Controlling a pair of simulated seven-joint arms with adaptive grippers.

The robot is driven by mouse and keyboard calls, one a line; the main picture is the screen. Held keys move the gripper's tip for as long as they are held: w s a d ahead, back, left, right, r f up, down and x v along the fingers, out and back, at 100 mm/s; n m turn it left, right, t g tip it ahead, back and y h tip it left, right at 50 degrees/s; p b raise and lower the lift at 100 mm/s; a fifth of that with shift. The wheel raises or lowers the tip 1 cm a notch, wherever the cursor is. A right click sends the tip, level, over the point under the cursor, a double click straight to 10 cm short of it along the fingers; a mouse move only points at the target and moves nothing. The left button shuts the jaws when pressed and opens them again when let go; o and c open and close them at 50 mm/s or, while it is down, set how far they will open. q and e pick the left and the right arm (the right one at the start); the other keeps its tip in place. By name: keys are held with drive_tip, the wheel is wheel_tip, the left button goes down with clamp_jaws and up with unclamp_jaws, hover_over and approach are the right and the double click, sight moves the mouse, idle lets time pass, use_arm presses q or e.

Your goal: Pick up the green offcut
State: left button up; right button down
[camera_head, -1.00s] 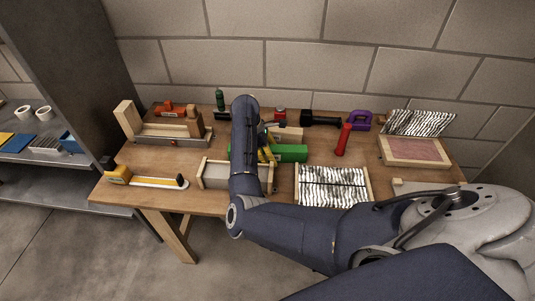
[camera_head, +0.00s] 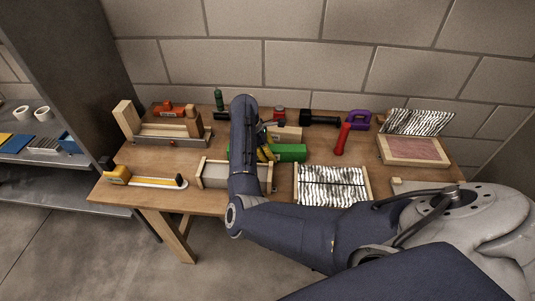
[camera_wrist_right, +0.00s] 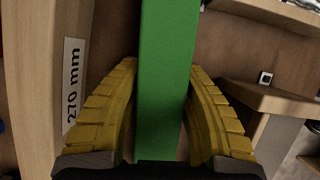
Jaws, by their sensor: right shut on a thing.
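The green offcut (camera_head: 291,152) lies on the workbench (camera_head: 215,202) behind a pale wooden tray, partly hidden by my right arm in the head view. In the right wrist view the green offcut (camera_wrist_right: 165,70) runs up the picture between the yellow fingers. My right gripper (camera_wrist_right: 162,95) is shut on it, one finger on each side. In the head view only part of my right gripper (camera_head: 266,152) shows beside the arm. My left gripper is not in view.
A wooden tray (camera_head: 214,186) stands in front of the offcut. A foil-lined frame (camera_head: 331,187) is to its right. A red cylinder (camera_head: 342,139) and a purple tool (camera_head: 358,120) stand behind. A piece labelled 270 mm (camera_wrist_right: 72,80) lies close beside the fingers.

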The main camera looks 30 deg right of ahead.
sight(270, 147)
wheel_tip(270, 147, up, 20)
idle(0.6)
idle(0.7)
